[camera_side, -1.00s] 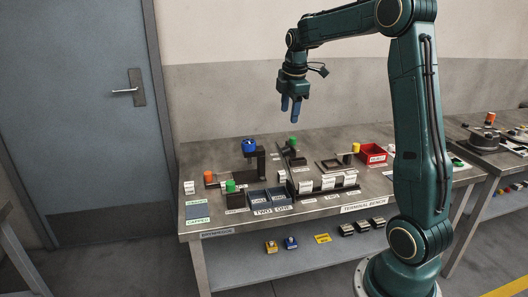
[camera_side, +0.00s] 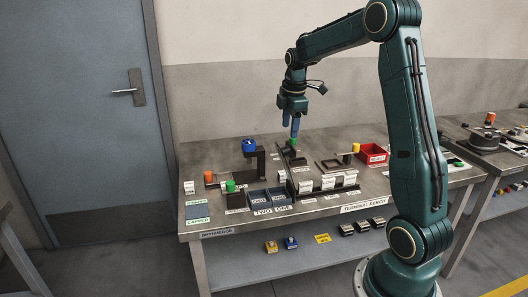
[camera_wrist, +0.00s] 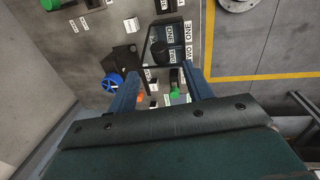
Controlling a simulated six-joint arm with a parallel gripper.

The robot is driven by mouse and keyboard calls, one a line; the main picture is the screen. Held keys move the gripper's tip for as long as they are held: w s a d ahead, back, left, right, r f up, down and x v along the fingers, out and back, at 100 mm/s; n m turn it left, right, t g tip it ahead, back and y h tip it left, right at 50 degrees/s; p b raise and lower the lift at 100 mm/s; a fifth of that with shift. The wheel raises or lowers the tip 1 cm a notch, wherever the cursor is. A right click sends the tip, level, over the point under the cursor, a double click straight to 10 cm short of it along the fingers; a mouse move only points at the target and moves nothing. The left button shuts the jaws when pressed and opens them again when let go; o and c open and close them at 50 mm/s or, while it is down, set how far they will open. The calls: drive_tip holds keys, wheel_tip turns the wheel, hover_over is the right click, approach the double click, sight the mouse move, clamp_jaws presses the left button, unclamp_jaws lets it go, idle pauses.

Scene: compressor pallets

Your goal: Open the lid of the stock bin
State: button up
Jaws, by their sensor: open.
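No label that I can read marks the stock bin, so I cannot tell for sure which container it is. A dark box with a green block (camera_side: 230,185) on top stands at the front left of the bench. Beside it are small dark trays (camera_side: 257,198) labelled TWO and ONE; they also show in the wrist view (camera_wrist: 168,35). My gripper (camera_side: 290,138) is open, pointing down at the back of the bench. Its fingers are close to a green piece (camera_side: 293,142); I cannot tell if they touch it. No object is visibly held between the fingers in the wrist view (camera_wrist: 160,88).
A blue wheel-like part (camera_side: 249,146) on a dark stand is left of my gripper. An orange knob (camera_side: 209,176) lies farther left. A red bin (camera_side: 373,153) stands at the right, and a rack with white cards (camera_side: 328,182) along the front.

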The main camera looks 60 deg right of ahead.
sight(288, 147)
drive_tip(key=f, duration=0.5)
drive_tip(key=w+f, duration=0.1)
drive_tip(key=f, duration=0.2)
drive_tip(key=shift+d+f, duration=0.15)
drive_tip(key=shift+d, duration=0.25)
clamp_jaws()
